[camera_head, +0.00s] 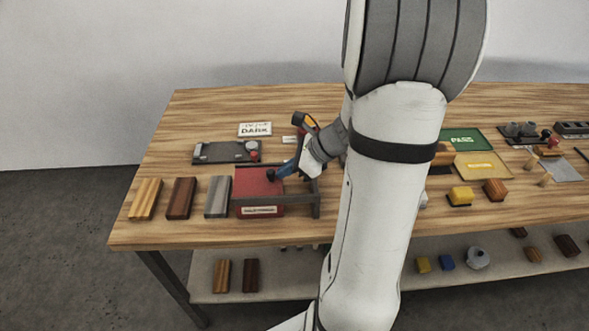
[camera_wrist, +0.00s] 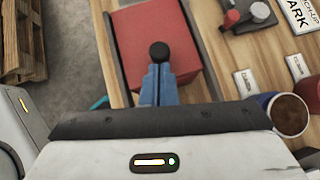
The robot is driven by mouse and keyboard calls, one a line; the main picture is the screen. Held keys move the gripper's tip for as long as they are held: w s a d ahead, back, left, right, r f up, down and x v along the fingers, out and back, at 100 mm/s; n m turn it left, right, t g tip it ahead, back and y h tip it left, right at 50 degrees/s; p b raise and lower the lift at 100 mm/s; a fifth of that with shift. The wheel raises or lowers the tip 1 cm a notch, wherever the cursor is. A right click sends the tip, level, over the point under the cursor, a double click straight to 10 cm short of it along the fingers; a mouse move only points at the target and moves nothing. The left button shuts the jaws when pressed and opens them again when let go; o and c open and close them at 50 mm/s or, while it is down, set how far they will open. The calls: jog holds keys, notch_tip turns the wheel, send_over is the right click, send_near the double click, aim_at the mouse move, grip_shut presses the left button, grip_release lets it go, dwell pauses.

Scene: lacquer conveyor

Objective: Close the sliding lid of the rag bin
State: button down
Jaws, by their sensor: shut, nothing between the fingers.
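The rag bin (camera_head: 259,211) is a red box with a white label on its front, standing on the left part of the table. Its flat red lid (camera_head: 252,181) lies over the box, and I see no opening in the visible part. The lid also fills the upper middle of the wrist view (camera_wrist: 150,35). A round black knob (camera_wrist: 159,50) stands on the lid. My gripper (camera_wrist: 158,68) has its blue fingers together and empty, with the tips right beside the knob. Whether they touch it I cannot tell. Dark rails (camera_head: 316,205) extend right of the box.
Wood blocks (camera_head: 181,198) stand left of the bin, with a grey one close beside it. A dark tray-like fixture (camera_head: 212,152) and a "DARK" sign (camera_head: 255,129) lie behind. A cup with brown contents (camera_wrist: 289,114) is near my gripper. My arm hides the table's middle.

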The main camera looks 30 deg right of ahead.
jog(key=shift+a+r, duration=0.1)
jog(key=shift+a, duration=0.1)
jog(key=shift+s+d, duration=0.15)
jog(key=shift+d, duration=0.25)
jog(key=s+d+f+v, duration=0.1)
jog(key=d+f+v, duration=0.1)
jog(key=v, duration=1)
jog(key=s+a+r+n+g+h, duration=0.1)
jog(key=s+a+n+h, duration=0.2)
jog(key=a+n, duration=0.6)
jog(key=s+a+r+n+g+h, duration=0.1)
jog(key=s+a+n+h, duration=0.3)
jog(key=a+n, duration=0.6)
jog(key=s+r+n, duration=0.1)
jog(key=n, duration=0.5)
jog(key=shift+s+g+p, duration=0.25)
jog(key=shift+g+p, duration=0.05)
jog(key=shift+d, duration=0.1)
